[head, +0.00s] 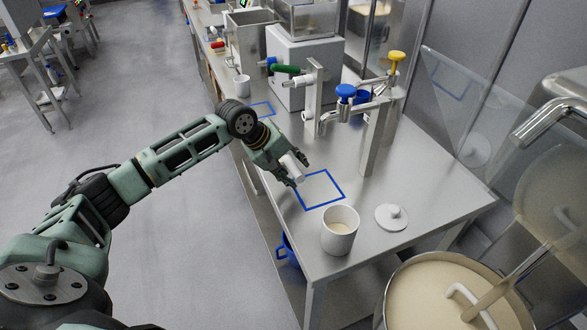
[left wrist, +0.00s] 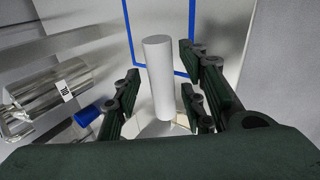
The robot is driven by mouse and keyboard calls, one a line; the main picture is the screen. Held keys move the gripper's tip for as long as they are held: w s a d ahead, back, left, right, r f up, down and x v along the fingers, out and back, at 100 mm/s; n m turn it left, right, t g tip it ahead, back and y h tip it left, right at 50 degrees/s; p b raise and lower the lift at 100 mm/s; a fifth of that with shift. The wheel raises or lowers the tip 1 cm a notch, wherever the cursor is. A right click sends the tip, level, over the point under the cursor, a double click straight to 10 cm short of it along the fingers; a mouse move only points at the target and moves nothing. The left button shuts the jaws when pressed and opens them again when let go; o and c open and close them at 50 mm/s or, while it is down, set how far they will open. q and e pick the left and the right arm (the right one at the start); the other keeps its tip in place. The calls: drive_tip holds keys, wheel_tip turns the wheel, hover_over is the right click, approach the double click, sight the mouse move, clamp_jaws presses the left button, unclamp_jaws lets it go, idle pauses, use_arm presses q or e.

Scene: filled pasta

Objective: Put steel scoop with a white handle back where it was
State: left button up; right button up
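The steel scoop's white handle (head: 293,165) shows between the fingers of my left gripper (head: 291,171), near the table's left edge. In the left wrist view the white handle (left wrist: 160,75) stands between the fingers of my left gripper (left wrist: 160,95), which look closed around it. Part of the steel scoop end (left wrist: 160,130) shows below the handle; the rest is hidden. A blue square outline (head: 338,187) is marked on the table just right of the gripper, and its area is empty. My right gripper is not in view.
A white container (head: 340,240) with pale contents stands in front of the outline, with a round lid (head: 391,217) to its right. A metal post with taps (head: 376,140) rises behind. A large vat (head: 398,312) stands at front right. Another blue outline (head: 262,103) lies farther back.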

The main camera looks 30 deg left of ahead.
use_arm(q)
drive_tip(key=b+v, duration=0.1)
drive_tip(key=v, duration=1)
drive_tip(key=shift+r+b, duration=0.3)
drive_tip(key=shift+b, duration=0.05)
drive_tip(key=shift+s+a, duration=0.1)
drive_tip(key=shift+a, duration=0.05)
